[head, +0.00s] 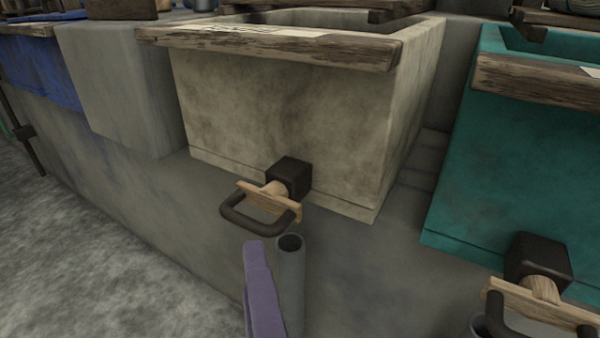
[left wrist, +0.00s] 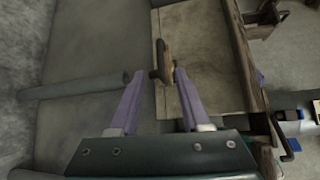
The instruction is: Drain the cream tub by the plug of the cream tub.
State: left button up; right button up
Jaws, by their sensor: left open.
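The cream tub (head: 285,115) stands mid-view in the head view, with a wooden rim board along its front. Its plug (head: 268,198) sits in a dark square outlet low on the front wall, with a wooden crosspiece and a dark loop handle. My left gripper (head: 254,245) is just below the handle; its purple fingers overlap in the head view. In the left wrist view the left gripper (left wrist: 157,76) is open, with the plug (left wrist: 165,58) showing around the gap between the fingertips. I cannot tell whether they touch. My right gripper is not in view.
A grey upright pipe (head: 291,285) stands below the outlet, close beside my left fingers. A teal tub (head: 480,180) with its own plug (head: 540,295) is at right. A grey block (head: 125,90) and a blue tub (head: 45,70) are at left. Open floor (head: 60,240) lies lower left.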

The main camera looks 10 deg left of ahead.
aim_at(246, 228)
pick_arm(q)
jog(key=b+x, duration=0.3)
jog(key=x, duration=0.6)
jog(key=shift+w+a, duration=0.1)
jog(key=shift+w, duration=0.25)
jog(key=shift+c, duration=0.4)
grip_shut()
jog(key=shift+f, duration=0.1)
dwell(0.4)
